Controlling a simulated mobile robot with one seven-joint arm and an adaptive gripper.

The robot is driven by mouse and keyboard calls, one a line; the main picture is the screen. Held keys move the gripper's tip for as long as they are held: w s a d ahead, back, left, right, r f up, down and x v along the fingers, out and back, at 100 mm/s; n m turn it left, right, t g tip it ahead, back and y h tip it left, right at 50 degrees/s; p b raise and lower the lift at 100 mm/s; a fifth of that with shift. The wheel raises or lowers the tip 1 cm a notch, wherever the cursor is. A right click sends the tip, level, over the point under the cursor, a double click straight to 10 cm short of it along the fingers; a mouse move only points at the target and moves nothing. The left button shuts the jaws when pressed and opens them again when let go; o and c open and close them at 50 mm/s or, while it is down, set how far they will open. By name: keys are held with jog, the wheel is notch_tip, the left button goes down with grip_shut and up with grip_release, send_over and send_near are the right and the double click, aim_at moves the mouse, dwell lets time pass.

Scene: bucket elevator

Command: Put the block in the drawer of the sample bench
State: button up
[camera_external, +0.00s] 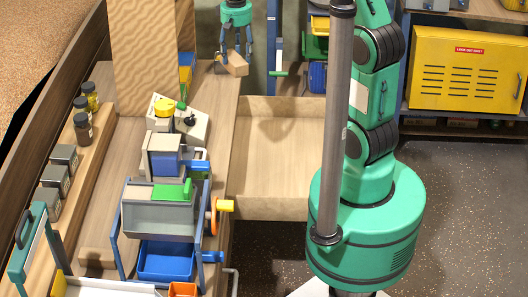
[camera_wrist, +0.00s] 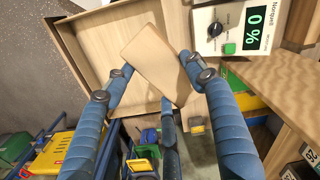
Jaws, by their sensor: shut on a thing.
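The block (camera_external: 236,66) is a light wooden piece, held tilted in my gripper (camera_external: 235,55) at the top centre of the external view. In the wrist view the block (camera_wrist: 155,62) sits between the blue fingers of my gripper (camera_wrist: 157,75). The drawer (camera_external: 278,165) is pulled open to the right of the sample bench (camera_external: 220,95), and its visible floor is bare. The drawer (camera_wrist: 100,35) also shows at the upper left of the wrist view, partly behind the block. The block is raised; its exact height over the drawer cannot be told.
Dark jars (camera_external: 83,125) line the left shelf. A yellow cabinet (camera_external: 465,70) stands at right.

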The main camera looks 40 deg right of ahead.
jog(key=s+d+f+m+b, duration=0.1)
jog(key=s+d+m+b, duration=0.2)
jog(key=s+d, duration=0.6)
jog(key=m+b, duration=0.2)
jog(key=m, duration=0.1)
send_over(304, 187)
notch_tip(304, 187, down, 40)
jog(key=shift+a+f, duration=0.1)
jog(key=shift+f, duration=0.7)
jog(key=shift+f+b, duration=1)
jog(key=shift+f, duration=2.1)
jog(key=shift+f+b, duration=0.5)
jog(key=shift+f, duration=1.4)
